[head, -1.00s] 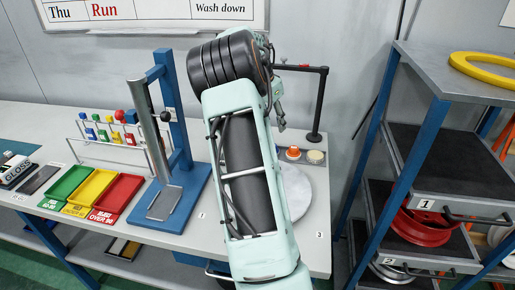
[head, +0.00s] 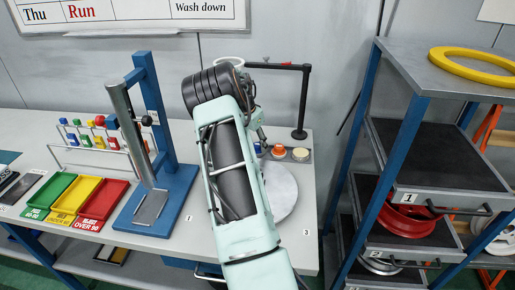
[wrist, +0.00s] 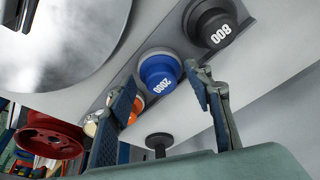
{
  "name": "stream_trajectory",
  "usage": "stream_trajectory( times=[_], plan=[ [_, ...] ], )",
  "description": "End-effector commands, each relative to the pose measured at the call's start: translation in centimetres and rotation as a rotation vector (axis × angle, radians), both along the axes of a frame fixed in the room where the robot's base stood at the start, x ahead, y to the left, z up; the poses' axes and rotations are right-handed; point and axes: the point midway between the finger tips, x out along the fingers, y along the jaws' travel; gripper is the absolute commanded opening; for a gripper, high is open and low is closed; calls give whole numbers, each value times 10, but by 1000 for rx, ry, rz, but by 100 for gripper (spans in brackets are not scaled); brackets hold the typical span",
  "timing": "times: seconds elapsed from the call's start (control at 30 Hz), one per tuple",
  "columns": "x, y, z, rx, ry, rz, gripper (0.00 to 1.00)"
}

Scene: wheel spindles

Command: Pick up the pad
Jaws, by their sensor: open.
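Several round pads stand in a row on a grey strip. A blue pad marked 2000 (wrist: 160,75) is at the middle of the wrist view, and a dark pad marked 800 (wrist: 210,24) is above right. An orange pad (head: 279,150) and a cream pad (head: 300,154) show in the head view, beside the blue pad (head: 258,148). My gripper (wrist: 164,80) is open and empty. Its fingers appear on either side of the blue pad in the wrist view; I cannot tell the remaining gap. The left finger partly hides the orange pad.
A round grey disc (head: 281,193) lies on the bench close to the pads. A black post with a horizontal arm (head: 303,100) stands behind them. A blue press stand (head: 160,110) is left of my arm. A shelf rack (head: 390,150) stands at the right.

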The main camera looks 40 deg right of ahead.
Motion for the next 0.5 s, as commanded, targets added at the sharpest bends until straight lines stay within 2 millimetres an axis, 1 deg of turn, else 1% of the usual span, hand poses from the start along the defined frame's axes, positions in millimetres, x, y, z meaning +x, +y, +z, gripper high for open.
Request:
stream_trajectory(
  times=[0.03, 0.13, 0.4, 0.5],
  plan=[
    [0, -1, -6, 2, 2, 0, 47],
    [1, -4, -14, 0, 1, 2, 47],
    [1, -4, -18, -1, -1, 1, 47],
    [1, -4, -18, -1, -1, 1, 36]
  ],
)
